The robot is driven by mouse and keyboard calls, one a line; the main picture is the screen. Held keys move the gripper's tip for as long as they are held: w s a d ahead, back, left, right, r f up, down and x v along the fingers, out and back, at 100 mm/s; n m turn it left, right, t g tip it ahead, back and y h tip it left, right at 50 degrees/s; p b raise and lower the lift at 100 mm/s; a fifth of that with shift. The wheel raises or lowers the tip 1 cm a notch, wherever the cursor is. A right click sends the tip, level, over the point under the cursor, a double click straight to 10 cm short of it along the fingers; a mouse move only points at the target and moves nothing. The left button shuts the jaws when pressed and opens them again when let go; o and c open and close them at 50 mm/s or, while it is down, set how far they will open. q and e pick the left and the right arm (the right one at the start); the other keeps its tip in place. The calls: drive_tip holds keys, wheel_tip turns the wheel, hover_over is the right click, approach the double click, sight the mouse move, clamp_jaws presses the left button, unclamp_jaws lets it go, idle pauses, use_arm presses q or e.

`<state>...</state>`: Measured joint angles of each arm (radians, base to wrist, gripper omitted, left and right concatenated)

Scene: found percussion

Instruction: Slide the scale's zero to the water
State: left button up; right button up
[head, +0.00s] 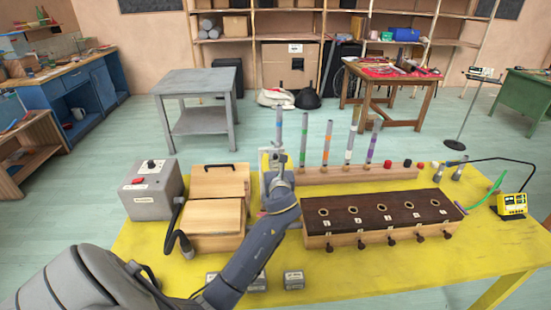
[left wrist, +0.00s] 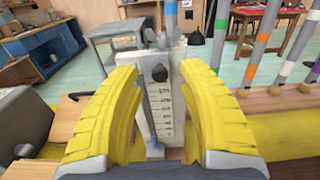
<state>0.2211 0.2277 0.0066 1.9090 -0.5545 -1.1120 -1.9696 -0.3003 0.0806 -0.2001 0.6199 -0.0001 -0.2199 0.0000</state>
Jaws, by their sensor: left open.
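My left gripper (left wrist: 160,78) is open, with one yellow finger on each side of the scale in the picture. I cannot tell whether the fingers reach around it. In the head view my left gripper (head: 275,165) hides most of the scale. My right gripper is not in view.
Colored-band tubes (head: 327,143) stand in a wooden rack (head: 350,174) behind. A dark-topped wooden box with numbered holes (head: 380,205) lies to the right. A wooden box (head: 212,215) and grey control box (head: 150,195) are at left. The yellow tabletop (head: 400,270) is clear in front right.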

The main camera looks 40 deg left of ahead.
use_arm(q)
drive_tip(key=shift+x, duration=0.9)
drive_tip(key=shift+c, duration=0.5)
clamp_jaws()
